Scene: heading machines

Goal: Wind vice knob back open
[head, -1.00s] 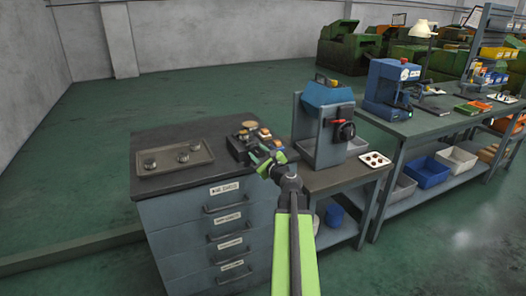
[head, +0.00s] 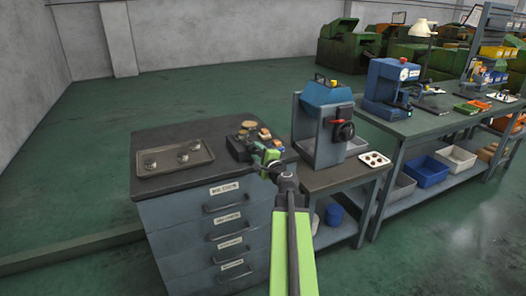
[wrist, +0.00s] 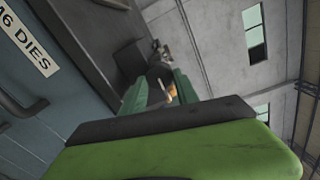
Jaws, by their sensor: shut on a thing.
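The small dark vice (head: 237,149) sits on top of the grey drawer cabinet, near its right end. My gripper (head: 266,154) is at the vice's right side, low over the cabinet top. In the wrist view my green fingers (wrist: 161,88) are shut on the vice knob, a grey part (wrist: 159,71) between them. The knob is mostly hidden by the fingers and my arm in the head view, so its turn cannot be read.
A blue-topped grey machine (head: 322,125) with a black handwheel stands close to the right. Open floor lies behind the cabinet.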

